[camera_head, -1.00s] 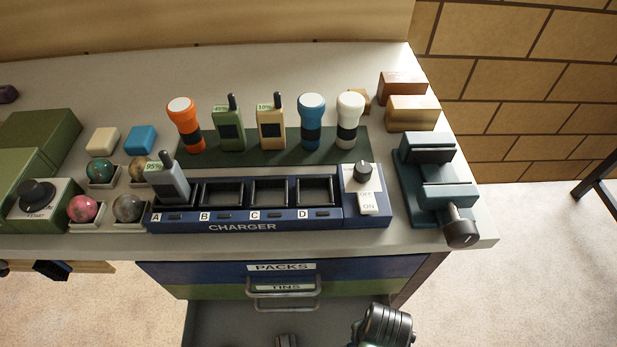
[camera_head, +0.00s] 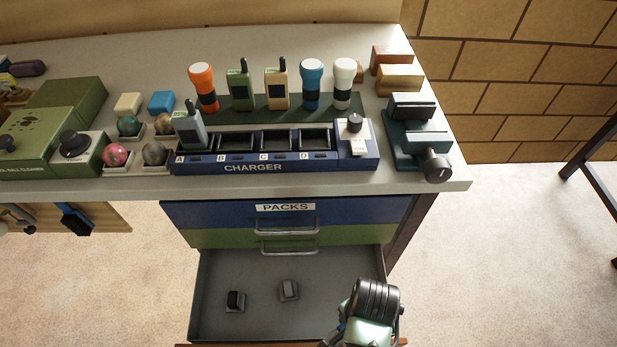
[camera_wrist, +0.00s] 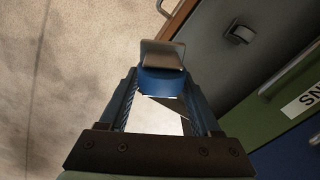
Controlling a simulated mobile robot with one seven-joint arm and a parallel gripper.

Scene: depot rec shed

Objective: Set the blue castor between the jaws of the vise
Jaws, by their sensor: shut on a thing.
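In the head view my wrist is at the lower right, over the front right of the open drawer; the fingertips and blue castor are hidden there. The teal vise (camera_head: 405,143) stands on the bench's right end, its dark handle knob toward the front. A gap shows between its two jaws. My gripper is below and in front of the vise, apart from it.
The open drawer (camera_head: 340,268) holds two more castors, one black (camera_head: 235,300) and one grey (camera_head: 289,290). The charger (camera_head: 270,165) sits left of the vise. Wooden blocks (camera_head: 400,78) stand behind the vise.

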